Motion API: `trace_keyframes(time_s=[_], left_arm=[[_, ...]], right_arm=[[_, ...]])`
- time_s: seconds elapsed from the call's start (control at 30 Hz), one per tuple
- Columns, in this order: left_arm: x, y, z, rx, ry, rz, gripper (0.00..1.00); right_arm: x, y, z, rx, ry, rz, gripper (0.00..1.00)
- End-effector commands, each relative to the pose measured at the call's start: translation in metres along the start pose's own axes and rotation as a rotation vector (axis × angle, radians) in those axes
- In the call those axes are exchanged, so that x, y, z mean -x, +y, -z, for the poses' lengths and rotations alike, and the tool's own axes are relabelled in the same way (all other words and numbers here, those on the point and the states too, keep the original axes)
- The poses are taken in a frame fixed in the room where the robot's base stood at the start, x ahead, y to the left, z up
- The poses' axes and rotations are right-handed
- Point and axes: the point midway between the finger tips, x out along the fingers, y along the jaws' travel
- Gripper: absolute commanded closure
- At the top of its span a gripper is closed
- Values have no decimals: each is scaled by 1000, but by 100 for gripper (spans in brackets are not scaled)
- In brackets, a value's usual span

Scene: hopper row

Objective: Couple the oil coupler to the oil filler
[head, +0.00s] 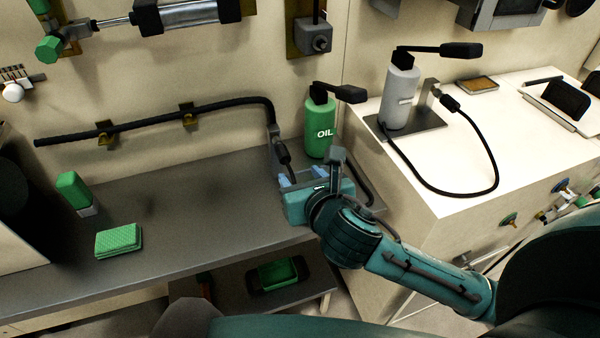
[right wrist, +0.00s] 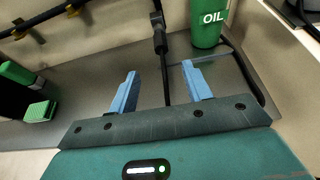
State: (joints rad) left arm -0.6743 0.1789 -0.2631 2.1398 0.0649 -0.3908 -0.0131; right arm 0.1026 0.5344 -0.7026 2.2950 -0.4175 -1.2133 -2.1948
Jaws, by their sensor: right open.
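The green oil bottle (head: 320,135), marked OIL with a black pump top, stands at the right end of the grey bench. A black oil coupler (head: 282,152) stands upright left of the bottle, directly under the grey end fitting (head: 274,131) of a black wall pipe, which looks like the oil filler. In the right wrist view the coupler (right wrist: 160,42) appears in line with that fitting, touching it. A thin hose runs down from it between my fingers. My right gripper (head: 310,178) is open, its blue fingers apart below the coupler, holding nothing. My left gripper is not in view.
The black pipe (head: 190,115) runs along the wall on brackets. The bench middle is clear.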

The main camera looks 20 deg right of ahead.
Motion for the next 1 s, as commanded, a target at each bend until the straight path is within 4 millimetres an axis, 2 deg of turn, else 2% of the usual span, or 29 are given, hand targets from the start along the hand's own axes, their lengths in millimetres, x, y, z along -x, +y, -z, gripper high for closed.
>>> trace_keyframes(time_s=[0.17, 0.6, 0.8, 1.0], left_arm=[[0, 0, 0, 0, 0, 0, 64], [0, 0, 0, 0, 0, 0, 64], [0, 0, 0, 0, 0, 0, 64], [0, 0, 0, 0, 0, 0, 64]], right_arm=[[-16, -1, -2, 18, -5, 7, 51], [-96, -1, -2, 13, -3, 5, 51], [-115, -1, -2, 13, -4, 4, 51], [-119, -1, -2, 13, -3, 3, 51]])
